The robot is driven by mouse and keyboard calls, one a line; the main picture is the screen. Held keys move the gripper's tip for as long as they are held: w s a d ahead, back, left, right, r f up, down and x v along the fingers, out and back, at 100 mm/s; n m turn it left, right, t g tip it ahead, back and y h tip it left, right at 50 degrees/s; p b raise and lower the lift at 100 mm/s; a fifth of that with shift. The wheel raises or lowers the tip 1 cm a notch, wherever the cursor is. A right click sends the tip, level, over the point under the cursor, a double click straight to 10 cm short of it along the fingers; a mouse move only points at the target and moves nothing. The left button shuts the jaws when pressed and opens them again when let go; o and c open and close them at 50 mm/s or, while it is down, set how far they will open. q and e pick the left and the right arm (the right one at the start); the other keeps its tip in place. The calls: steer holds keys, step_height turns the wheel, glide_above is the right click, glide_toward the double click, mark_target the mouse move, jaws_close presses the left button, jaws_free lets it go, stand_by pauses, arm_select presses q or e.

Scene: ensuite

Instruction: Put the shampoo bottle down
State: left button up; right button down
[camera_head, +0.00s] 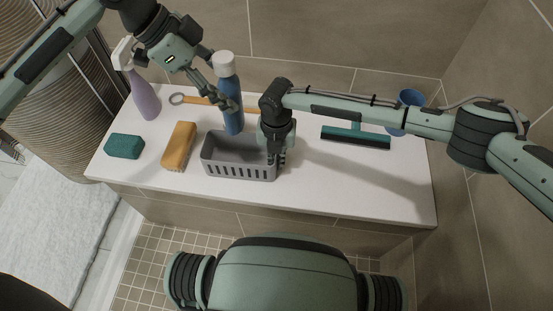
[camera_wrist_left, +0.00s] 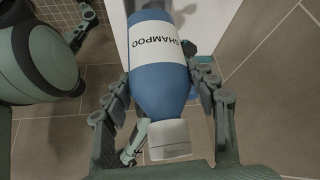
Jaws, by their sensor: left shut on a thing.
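The blue shampoo bottle (camera_head: 232,118) with a white cap stands roughly upright behind the grey basket. My left gripper (camera_head: 228,104) is shut on its body from the left. In the left wrist view the bottle (camera_wrist_left: 158,65) lies between both fingers, with its SHAMPOO label and white cap showing. The basket hides part of the view near the bottle's base, so I cannot tell whether it touches the white bench top (camera_head: 310,185). My right gripper (camera_head: 278,158) points down at the basket's right end; whether it grips the wall is unclear.
The slotted grey basket (camera_head: 238,170) sits at the bench's front. An orange brush (camera_head: 179,146), green sponge (camera_head: 124,146) and purple spray bottle (camera_head: 145,98) are to its left. A wooden-handled item (camera_head: 195,100) lies behind. A squeegee (camera_head: 355,138) and blue cup (camera_head: 408,98) are right. The front right is clear.

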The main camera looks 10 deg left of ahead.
arm_select(q)
glide_above(236, 139)
steer(key=s+d, duration=0.2)
steer(key=s, duration=0.3)
steer(key=shift+t, duration=0.3)
steer(key=f, duration=1.6)
steer(key=shift+w+a+f, duration=0.15)
steer(key=shift+w+f, duration=0.1)
steer(key=shift+f, duration=0.05)
steer(key=shift+f, duration=0.15)
steer(key=o, duration=1.6)
steer(key=v, duration=1.2)
